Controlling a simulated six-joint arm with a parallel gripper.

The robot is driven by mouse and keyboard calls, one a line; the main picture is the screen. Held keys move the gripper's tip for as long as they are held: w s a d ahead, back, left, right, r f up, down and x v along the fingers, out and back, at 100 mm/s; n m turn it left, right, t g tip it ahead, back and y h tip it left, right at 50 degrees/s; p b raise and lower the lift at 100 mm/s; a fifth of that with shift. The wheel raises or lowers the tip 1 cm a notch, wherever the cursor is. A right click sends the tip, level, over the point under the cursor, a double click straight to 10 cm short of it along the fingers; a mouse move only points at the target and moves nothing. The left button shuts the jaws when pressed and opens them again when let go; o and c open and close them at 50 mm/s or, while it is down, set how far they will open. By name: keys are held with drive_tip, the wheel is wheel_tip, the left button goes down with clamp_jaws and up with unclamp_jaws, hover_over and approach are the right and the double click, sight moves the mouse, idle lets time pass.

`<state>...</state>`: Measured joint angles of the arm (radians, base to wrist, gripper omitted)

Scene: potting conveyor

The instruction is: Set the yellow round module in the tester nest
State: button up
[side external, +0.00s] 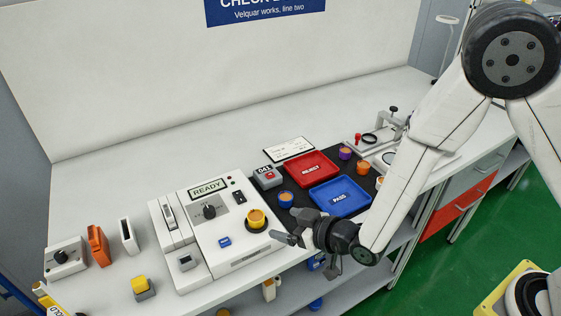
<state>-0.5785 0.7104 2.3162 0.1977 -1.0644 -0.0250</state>
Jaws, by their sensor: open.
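The yellow round module (257,215), with an orange-brown top, stands upright at the dark round nest (249,229) on the right part of the white tester (224,253). Its yellow side shows above the dark ring; I cannot tell whether it is fully down. My gripper (281,229) is open, just to the right of the module, with its fingers pointing left towards it. The fingers look apart from the module, though the small gap is hard to judge. The tester's display (207,189) reads READY.
A blue round module (286,199) stands close behind my gripper. A red REJECT tray (311,167) and a blue PASS tray (340,194) lie to the right, both empty.

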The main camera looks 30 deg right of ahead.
drive_tip(key=shift+d, duration=0.1)
idle(0.6)
drive_tip(key=s+d+r+m+g+h, duration=0.2)
drive_tip(key=s+d+g, duration=0.3)
drive_tip(key=d, duration=0.6)
drive_tip(key=s+d+r+m+g+h, duration=0.2)
drive_tip(key=s+d, duration=0.4)
drive_tip(key=d, duration=0.5)
drive_tip(key=r+g+h, duration=0.1)
drive_tip(key=g, duration=0.1)
drive_tip(key=shift+s+r+g, duration=0.35)
drive_tip(key=shift+s+g, duration=0.05)
